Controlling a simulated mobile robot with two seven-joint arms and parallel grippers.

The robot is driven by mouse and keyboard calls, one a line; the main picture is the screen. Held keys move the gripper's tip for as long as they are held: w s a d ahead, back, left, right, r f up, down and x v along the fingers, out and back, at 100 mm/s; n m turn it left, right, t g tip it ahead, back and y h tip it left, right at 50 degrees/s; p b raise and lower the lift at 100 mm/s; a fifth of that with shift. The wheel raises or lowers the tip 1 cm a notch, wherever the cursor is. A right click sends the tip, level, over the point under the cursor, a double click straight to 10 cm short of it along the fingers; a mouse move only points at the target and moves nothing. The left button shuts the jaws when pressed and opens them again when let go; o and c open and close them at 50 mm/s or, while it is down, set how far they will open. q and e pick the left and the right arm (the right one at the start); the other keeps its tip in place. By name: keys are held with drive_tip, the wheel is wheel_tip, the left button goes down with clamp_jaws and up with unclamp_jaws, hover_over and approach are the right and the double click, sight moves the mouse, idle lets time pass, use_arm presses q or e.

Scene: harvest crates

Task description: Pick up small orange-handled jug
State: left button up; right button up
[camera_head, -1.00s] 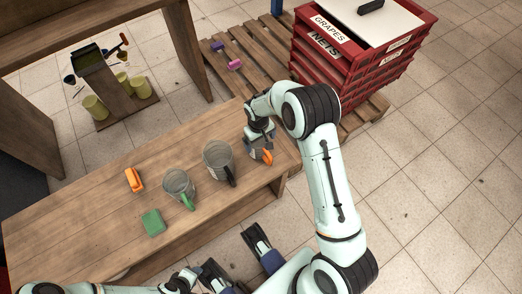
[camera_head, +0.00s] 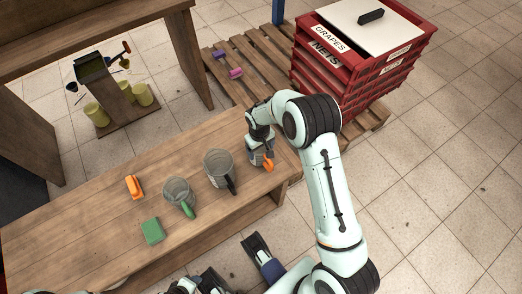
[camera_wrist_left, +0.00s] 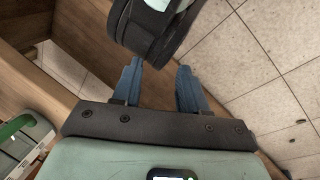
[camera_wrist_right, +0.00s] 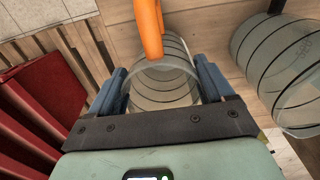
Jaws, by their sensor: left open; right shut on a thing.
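The small orange-handled jug (camera_head: 256,160) is clear with dark bands and stands at the right end of the wooden bench. My right gripper (camera_head: 258,143) reaches down over it. In the right wrist view the jug (camera_wrist_right: 160,88) sits between the two blue fingers of my right gripper (camera_wrist_right: 160,75), which are shut on it; its orange handle points away. I cannot tell whether its base touches the bench. My left gripper (camera_wrist_left: 158,72) is open and empty in the left wrist view, with a dark and pale green arm part of mine beyond its fingertips.
A black-handled jug (camera_head: 217,162) and a green-handled jug (camera_head: 176,188) stand to the left on the bench (camera_head: 95,215). Stacked red crates (camera_head: 345,80) stand on a pallet (camera_head: 237,93) behind.

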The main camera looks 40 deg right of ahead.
use_arm(q)
drive_tip(key=s+d+r+g+p, duration=0.2)
drive_tip(key=s+r+p, duration=0.2)
drive_tip(key=s+r, duration=0.1)
use_arm(e)
wheel_tip(320, 180, up, 17)
drive_tip(key=w+a+r+n, duration=0.1)
drive_tip(key=w+a+r, duration=0.15)
drive_tip(key=a, duration=0.55)
drive_tip(key=w+a+r, duration=0.2)
drive_tip(key=a+r, duration=0.1)
drive_tip(key=a, duration=0.4)
use_arm(q)
wheel_tip(320, 180, up, 12)
drive_tip(key=p, duration=1.3)
drive_tip(key=shift+w+d+m+g+h, duration=0.2)
drive_tip(key=shift+m+g+h, duration=0.1)
drive_tip(key=shift+h, duration=0.1)
use_arm(e)
drive_tip(key=r, duration=0.1)
drive_tip(key=s+r, duration=0.1)
drive_tip(key=r, duration=0.1)
drive_tip(key=s+r, duration=0.1)
drive_tip(key=shift+d+r, duration=0.1)
drive_tip(key=shift+r, duration=0.05)
use_arm(q)
drive_tip(key=shift+s, duration=0.15)
use_arm(e)
drive_tip(key=shift+s, duration=0.1)
